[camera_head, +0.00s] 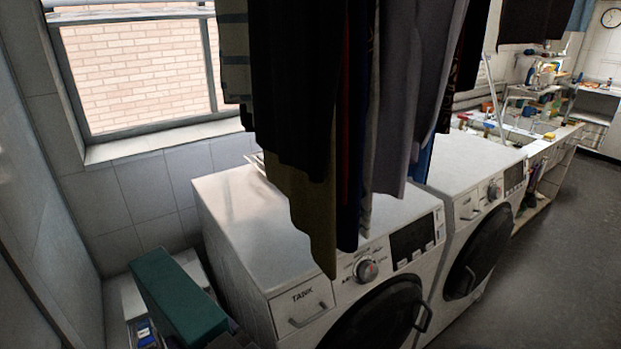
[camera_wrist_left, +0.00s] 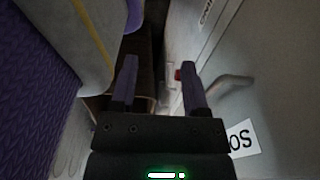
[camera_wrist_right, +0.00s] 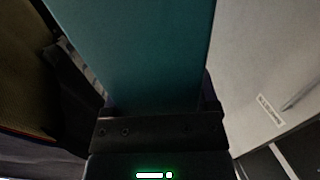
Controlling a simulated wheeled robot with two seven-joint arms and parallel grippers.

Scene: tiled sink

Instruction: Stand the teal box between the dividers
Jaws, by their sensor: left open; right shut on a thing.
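The teal box (camera_head: 178,300) is in the lower left of the head view, tilted, beside the front washing machine. It also fills the middle of the right wrist view (camera_wrist_right: 140,45). My right gripper (camera_wrist_right: 145,95) is shut on the teal box; in the head view only a dark part shows at the box's lower right. My left gripper (camera_wrist_left: 158,76) is open with nothing between its fingers; I do not make it out in the head view. A white container (camera_head: 113,298) stands partly behind the teal box. I cannot tell whether its white panels are the dividers.
The front washing machine (camera_head: 235,215) is close to the right of the box. Hanging clothes (camera_head: 320,90) cover the middle of the head view. A small blue item (camera_head: 145,332) lies by the white container. A tiled wall (camera_head: 150,190) bounds the back; open floor (camera_head: 540,290) lies at right.

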